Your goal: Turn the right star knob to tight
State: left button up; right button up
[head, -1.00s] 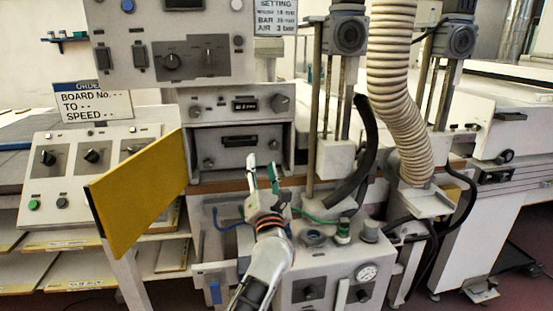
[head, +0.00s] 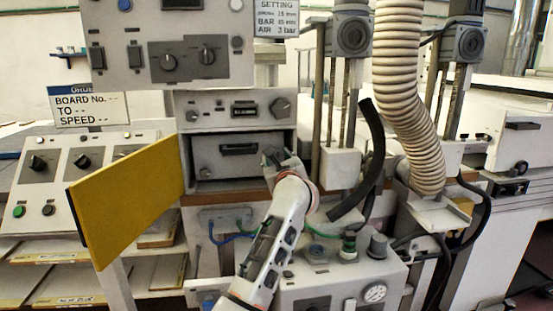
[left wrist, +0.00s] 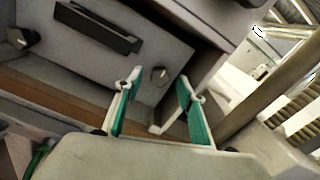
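The grey lower panel (head: 225,170) in the head view has a dark bar handle and a small knob (head: 205,172) at its left. In the left wrist view, the right star knob (left wrist: 159,75) is a small grey knob on that panel, and the left knob (left wrist: 20,38) sits beyond the handle. My left gripper (left wrist: 162,88) is open, its two teal-padded fingers apart and pointing at the panel, with the right knob in the gap between their tips. I cannot tell whether the fingers reach around it. In the head view my left gripper (head: 276,155) covers this knob. My right gripper is not in view.
A yellow board (head: 125,200) juts out at the left. A ribbed hose (head: 405,90), a black hose (head: 370,165) and a post (head: 318,90) stand to the right of the panel. A gauge box (head: 340,285) lies below.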

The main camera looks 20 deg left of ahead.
pick_arm(q)
jog(key=shift+w+a, duration=0.4)
jog(key=shift+w, duration=0.2)
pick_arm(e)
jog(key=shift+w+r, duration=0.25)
pick_arm(q)
jog(key=c, duration=1.1)
